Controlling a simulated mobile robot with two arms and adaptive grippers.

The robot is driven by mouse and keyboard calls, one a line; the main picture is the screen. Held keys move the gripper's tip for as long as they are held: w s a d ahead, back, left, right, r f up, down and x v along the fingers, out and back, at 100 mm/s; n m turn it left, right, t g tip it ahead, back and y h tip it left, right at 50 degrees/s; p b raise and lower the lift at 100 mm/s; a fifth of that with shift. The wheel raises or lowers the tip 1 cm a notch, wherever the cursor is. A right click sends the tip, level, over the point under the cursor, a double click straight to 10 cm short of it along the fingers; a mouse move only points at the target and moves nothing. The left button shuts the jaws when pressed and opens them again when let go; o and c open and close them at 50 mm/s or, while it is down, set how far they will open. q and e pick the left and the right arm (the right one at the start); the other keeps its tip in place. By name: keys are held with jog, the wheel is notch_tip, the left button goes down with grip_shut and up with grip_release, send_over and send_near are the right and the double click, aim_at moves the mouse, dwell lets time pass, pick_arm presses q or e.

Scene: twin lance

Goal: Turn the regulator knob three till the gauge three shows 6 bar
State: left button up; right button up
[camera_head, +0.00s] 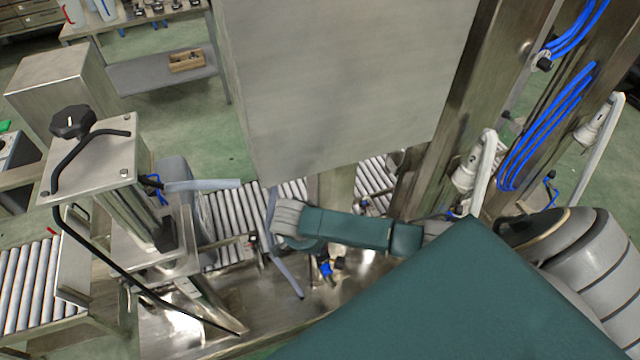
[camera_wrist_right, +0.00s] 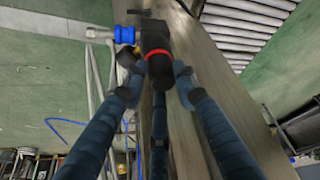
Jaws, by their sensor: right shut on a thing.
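In the right wrist view a black regulator knob (camera_wrist_right: 158,40) with a red ring sits between the dark blue fingers of my right gripper (camera_wrist_right: 157,76). The gripper is shut on it. A blue fitting (camera_wrist_right: 124,34) is beside the knob. In the head view my right arm reaches in from the right, and its grey wrist is above the metal bench; the fingers cannot be made out there. A small blue and black fitting (camera_head: 326,268) shows below the arm. No gauge face is readable in either view, and no number three can be read. My left gripper is not in view.
A large metal box (camera_head: 345,80) hangs above my arm. Steel posts (camera_head: 450,110) with blue hoses (camera_head: 548,125) and white cylindrical units (camera_head: 468,175) stand at the right. A metal stand with a black handwheel (camera_head: 72,122) is at the left. Roller conveyors (camera_head: 235,225) run behind the bench.

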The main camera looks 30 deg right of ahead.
jog(key=shift+w+d+r+n+t+p, duration=0.15)
jog(key=shift+r+n+t+p, duration=0.6)
jog(key=shift+p, duration=2.05)
jog(key=n, duration=0.1)
jog(key=n+p, duration=0.1)
jog(key=n, duration=0.1)
jog(key=shift+w+f+y, duration=0.2)
jog(key=shift+f+y, duration=0.2)
jog(key=o, duration=1.1)
jog(key=shift+c, duration=0.2)
jog(key=shift+f, duration=0.1)
